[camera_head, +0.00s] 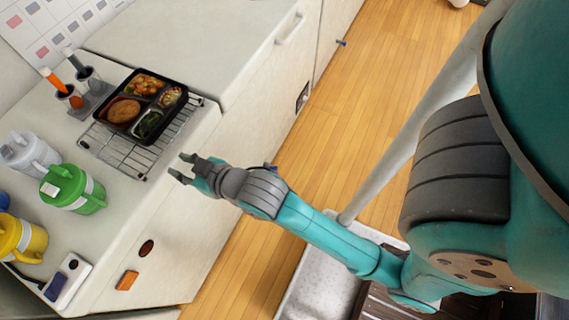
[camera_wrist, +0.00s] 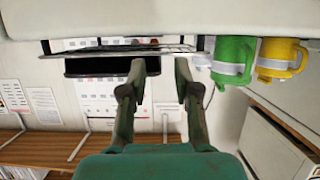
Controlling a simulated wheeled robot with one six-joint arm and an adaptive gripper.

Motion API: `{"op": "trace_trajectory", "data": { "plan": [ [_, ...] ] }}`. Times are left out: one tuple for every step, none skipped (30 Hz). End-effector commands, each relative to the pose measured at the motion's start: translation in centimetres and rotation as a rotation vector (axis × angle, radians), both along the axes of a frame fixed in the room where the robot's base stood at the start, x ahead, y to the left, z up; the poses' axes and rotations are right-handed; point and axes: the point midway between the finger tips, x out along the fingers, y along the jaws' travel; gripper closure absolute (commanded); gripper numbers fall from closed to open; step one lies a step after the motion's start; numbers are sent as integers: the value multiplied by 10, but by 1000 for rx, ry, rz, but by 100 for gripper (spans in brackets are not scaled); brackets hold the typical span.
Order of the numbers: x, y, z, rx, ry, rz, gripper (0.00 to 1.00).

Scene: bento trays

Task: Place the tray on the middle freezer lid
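The black bento tray (camera_head: 145,138) holds food in several compartments. It lies on a wire rack (camera_head: 112,153) on a white top. In the wrist view, which looks upside down, the tray's dark edge (camera_wrist: 95,67) shows beside the rack (camera_wrist: 65,52). My gripper (camera_head: 180,166) is open and empty, to the right of the rack and apart from the tray. Its two fingers also show spread in the wrist view (camera_wrist: 160,72). A white freezer lid (camera_head: 200,35) lies behind the rack. I cannot tell which lid is the middle one.
A green jug (camera_head: 88,190), a grey jug (camera_head: 25,150) and a yellow jug (camera_head: 25,238) stand left of the rack. Holders with orange (camera_head: 55,82) and dark handles stand behind it. The lid surface behind the tray looks clear. A wooden floor (camera_head: 345,110) lies to the right.

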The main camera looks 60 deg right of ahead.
Motion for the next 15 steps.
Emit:
{"op": "trace_trajectory", "data": {
  "plan": [
    [-16, -1, -13, -1, 5, 1, 69],
    [-24, -1, -18, 0, 3, 2, 69],
    [-34, -1, -24, 0, -1, 4, 69],
    [-42, -1, -28, 1, -4, 5, 69],
    [-51, -1, -32, 1, -7, 5, 69],
    [-62, -1, -37, 2, -9, 7, 69],
    [-70, -1, -41, 2, -12, 7, 69],
    [-79, -2, -44, 2, -15, 8, 69],
    [-91, -2, -48, 3, -18, 9, 69],
    [-99, -2, -51, 4, -21, 10, 69],
    [-108, -2, -53, 5, -24, 10, 69],
    [-120, -2, -56, 6, -28, 10, 69],
    [-129, -2, -58, 6, -30, 11, 69],
    [-139, -2, -59, 7, -33, 12, 69],
    [-151, -2, -61, 8, -36, 12, 69]
  ]
}}
